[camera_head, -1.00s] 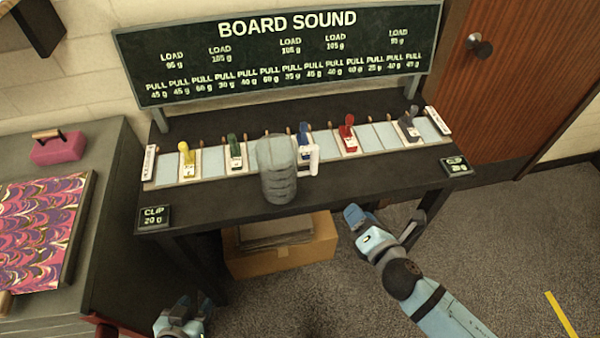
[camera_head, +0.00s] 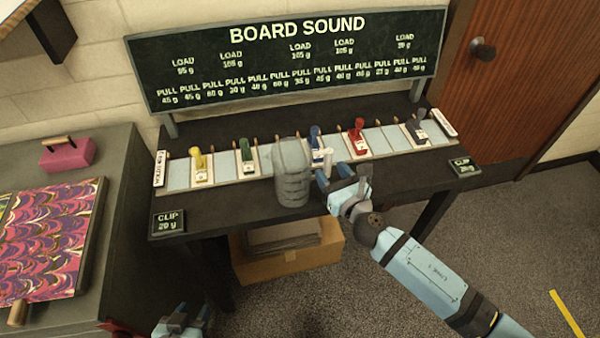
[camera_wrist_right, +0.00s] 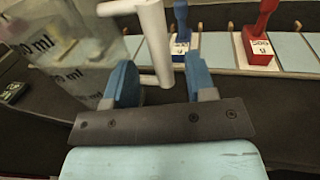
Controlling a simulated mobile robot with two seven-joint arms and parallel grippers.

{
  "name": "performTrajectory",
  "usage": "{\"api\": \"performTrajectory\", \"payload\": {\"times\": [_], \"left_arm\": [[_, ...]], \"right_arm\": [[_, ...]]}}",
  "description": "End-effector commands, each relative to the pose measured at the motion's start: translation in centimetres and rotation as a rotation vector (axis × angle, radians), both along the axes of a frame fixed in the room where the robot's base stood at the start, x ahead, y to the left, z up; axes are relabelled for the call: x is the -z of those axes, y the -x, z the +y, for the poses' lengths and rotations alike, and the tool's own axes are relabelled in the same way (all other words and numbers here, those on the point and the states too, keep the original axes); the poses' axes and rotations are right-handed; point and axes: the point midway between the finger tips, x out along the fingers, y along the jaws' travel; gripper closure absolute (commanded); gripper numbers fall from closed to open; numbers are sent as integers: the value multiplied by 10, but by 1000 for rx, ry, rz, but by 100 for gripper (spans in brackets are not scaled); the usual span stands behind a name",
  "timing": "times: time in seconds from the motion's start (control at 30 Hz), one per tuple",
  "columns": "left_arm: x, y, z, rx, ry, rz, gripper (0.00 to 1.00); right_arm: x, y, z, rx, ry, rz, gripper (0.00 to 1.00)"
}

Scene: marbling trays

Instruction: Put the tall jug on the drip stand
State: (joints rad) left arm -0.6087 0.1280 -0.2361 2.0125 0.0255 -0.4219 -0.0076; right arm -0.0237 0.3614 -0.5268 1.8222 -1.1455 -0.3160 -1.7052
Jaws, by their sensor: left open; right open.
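My left gripper (camera_head: 185,322) is open and empty at the bottom left, partly cut off. I cannot pick out a drip stand.
A row of pale tiles with yellow (camera_head: 198,160), green (camera_head: 246,155), blue (camera_head: 315,138), red (camera_head: 357,135) and grey (camera_head: 417,128) clips lies behind the jug. A chalkboard (camera_head: 290,60) stands behind. A cardboard box (camera_head: 290,265) is under the table. A side bench (camera_head: 120,180) is left.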

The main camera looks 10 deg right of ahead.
Motion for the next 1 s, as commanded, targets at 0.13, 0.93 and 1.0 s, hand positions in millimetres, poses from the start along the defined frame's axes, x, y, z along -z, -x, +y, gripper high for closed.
{"api": "performTrajectory", "payload": {"times": [0.13,0.93,1.0], "left_arm": [[-4,0,1,1,-3,-4,57],[-5,0,3,1,-6,-6,57],[-5,0,2,1,-6,-6,57]], "right_arm": [[-2,-25,4,1,-1,-2,49],[-1,-43,9,0,-1,-1,100],[-1,-43,9,0,-1,-1,100]]}}
